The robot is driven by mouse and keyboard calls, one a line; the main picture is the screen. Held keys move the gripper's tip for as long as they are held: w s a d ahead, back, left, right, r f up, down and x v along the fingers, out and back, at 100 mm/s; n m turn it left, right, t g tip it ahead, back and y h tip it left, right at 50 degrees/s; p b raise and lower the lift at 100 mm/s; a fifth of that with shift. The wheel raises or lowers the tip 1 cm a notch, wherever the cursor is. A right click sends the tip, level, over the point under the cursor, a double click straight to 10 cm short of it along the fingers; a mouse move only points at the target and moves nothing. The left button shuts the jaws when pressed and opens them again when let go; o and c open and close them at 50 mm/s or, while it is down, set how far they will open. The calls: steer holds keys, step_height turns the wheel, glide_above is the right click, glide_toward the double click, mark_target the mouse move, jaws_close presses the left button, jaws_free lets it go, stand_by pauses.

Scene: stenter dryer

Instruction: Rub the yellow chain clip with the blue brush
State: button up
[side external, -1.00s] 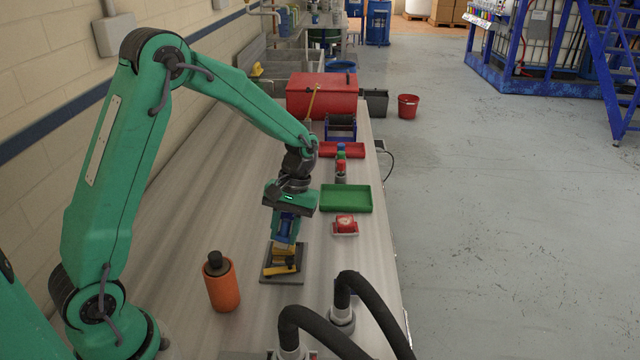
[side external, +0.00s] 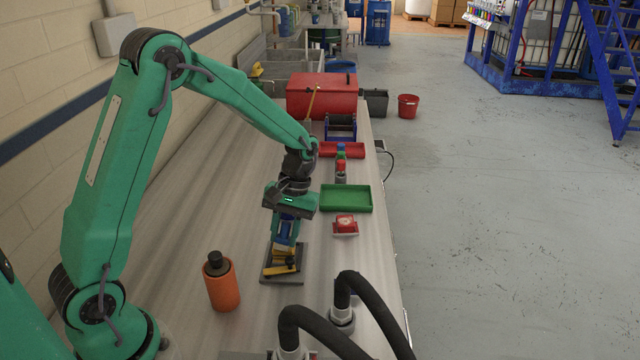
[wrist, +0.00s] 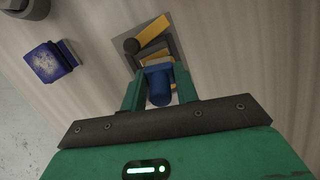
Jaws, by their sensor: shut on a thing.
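The yellow chain clip (side external: 280,269) lies on a dark square plate (side external: 296,278) on the bench. In the wrist view the clip (wrist: 152,30) shows as a yellow bar beside a dark round knob. My gripper (side external: 285,238) points down over the plate and is shut on the blue brush (side external: 284,230). In the wrist view the brush's blue handle (wrist: 160,84) sits between the green fingers. Its tan lower part is at the clip and dark frame; I cannot tell exactly where they touch.
An orange bottle (side external: 222,286) stands left of the plate. Black hoses (side external: 375,300) rise at the front right. A red-and-white item (side external: 345,225), a green tray (side external: 346,198) and a red tray (side external: 342,150) lie behind on the right. Bench left of the plate is mostly clear.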

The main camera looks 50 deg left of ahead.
steer(key=shift+s+d+r, duration=0.1)
steer(key=shift+s+d, duration=0.35)
steer(key=shift+d, duration=0.05)
steer(key=shift+r, duration=3.95)
steer(key=shift+w+d, duration=0.1)
steer(key=shift+f, duration=0.15)
